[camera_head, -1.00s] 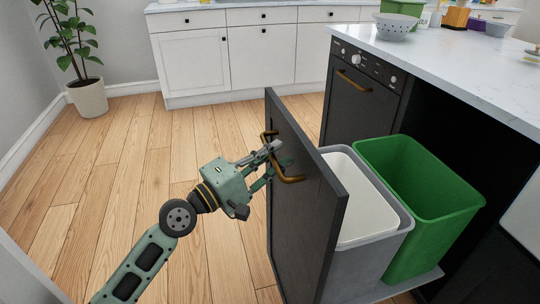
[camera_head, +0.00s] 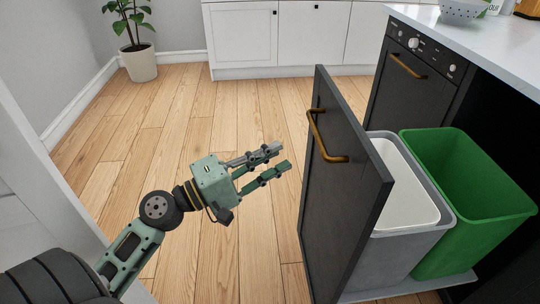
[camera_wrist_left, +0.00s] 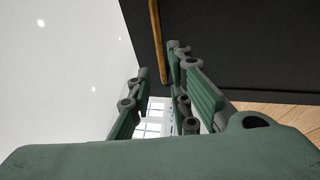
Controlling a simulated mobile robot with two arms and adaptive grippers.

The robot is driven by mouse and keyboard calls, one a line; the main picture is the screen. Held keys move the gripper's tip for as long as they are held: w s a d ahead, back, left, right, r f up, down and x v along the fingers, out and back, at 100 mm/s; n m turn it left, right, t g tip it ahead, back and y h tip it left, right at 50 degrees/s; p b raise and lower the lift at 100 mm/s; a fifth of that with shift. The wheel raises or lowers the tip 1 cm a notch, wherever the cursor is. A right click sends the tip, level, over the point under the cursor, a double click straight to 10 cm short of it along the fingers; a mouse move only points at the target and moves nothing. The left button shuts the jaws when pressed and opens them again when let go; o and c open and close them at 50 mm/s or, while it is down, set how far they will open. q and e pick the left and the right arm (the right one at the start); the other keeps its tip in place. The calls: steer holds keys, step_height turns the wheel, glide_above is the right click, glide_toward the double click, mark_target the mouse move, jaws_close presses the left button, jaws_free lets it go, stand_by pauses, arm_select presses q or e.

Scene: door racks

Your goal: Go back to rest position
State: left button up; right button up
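My left gripper (camera_head: 273,162) is in the middle of the head view, with its two fingers apart and nothing between them. It is to the left of the dark pull-out door (camera_head: 345,190) and clear of its brass handle (camera_head: 322,138). In the left wrist view the open fingers (camera_wrist_left: 160,90) show, with the brass handle (camera_wrist_left: 157,40) beyond them along the dark door panel (camera_wrist_left: 230,45). My right gripper is not in either view.
The pulled-out rack carries a grey bin (camera_head: 400,255) with a white liner and a green bin (camera_head: 470,200). A dark oven-like front (camera_head: 420,75) and a light counter stand behind. White cabinets (camera_head: 310,35) and a potted plant (camera_head: 138,62) are at the back. The wooden floor (camera_head: 170,110) at left is free.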

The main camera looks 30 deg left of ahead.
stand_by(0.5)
